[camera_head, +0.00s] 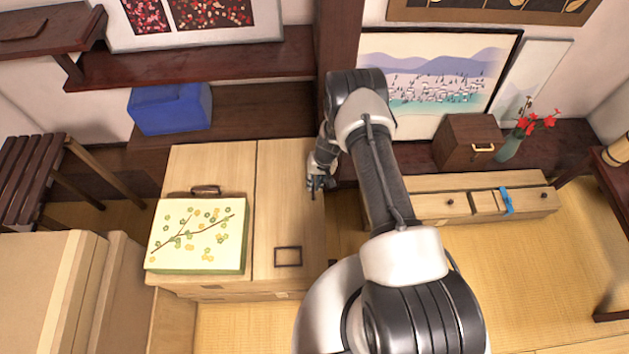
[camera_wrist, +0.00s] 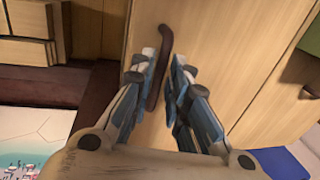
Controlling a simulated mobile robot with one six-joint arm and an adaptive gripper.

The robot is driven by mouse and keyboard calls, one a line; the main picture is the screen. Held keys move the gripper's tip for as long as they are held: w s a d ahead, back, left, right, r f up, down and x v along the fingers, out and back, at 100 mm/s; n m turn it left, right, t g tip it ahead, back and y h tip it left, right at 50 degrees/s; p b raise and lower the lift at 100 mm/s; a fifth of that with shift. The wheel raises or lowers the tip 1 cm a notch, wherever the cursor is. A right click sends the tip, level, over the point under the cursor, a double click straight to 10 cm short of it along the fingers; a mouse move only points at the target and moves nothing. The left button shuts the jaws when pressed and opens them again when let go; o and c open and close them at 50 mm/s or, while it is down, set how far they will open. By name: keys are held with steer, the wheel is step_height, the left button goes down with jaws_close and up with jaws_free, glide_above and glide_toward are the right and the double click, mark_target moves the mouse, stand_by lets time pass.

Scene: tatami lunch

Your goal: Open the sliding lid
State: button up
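The light wooden chest has two flat top panels; the right panel, which looks like the sliding lid (camera_head: 287,205), has a dark square pull (camera_head: 288,256) near its front. My gripper (camera_head: 318,186) is over this panel's right edge. In the wrist view, my gripper (camera_wrist: 163,62) is open, with its fingers on either side of a dark curved handle (camera_wrist: 165,42) on the lid (camera_wrist: 205,55). Gaps show beside the handle, though contact lower down is hard to tell. The gripper hides this handle in the head view.
A blue box (camera_head: 170,108) stands on the shelf behind. A low drawer unit (camera_head: 480,204) and a small brown cabinet (camera_head: 467,141) are at right. Tatami floor (camera_head: 530,250) is open at right.

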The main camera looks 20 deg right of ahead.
jaws_close()
stand_by(0.3)
